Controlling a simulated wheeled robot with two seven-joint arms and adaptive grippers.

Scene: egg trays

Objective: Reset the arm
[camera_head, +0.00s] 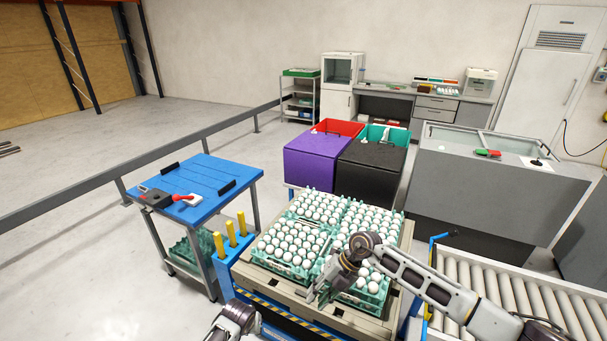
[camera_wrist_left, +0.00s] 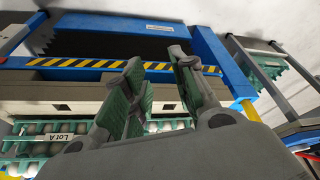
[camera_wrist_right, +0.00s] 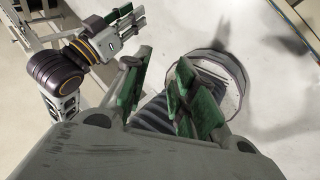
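My right arm reaches in from the right in the head view. Its gripper (camera_head: 320,291) hangs over the front part of the egg trays and the front rim of their stand. In the right wrist view the right gripper's green-padded fingers (camera_wrist_right: 163,80) are apart with nothing between them. My left arm shows only in part at the bottom of the head view; its fingers are not clear there. In the left wrist view the left gripper (camera_wrist_left: 155,75) is open and empty, facing the stand's striped front. The left gripper also shows in the right wrist view (camera_wrist_right: 125,22).
Teal trays (camera_head: 262,262) full of white eggs stand on a beige platform (camera_head: 300,299). A roller conveyor (camera_head: 530,306) lies to the right. A blue-topped cart (camera_head: 200,190) stands left, beside yellow posts (camera_head: 230,233). Purple (camera_head: 322,157) and black (camera_head: 370,168) bins stand behind the trays.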

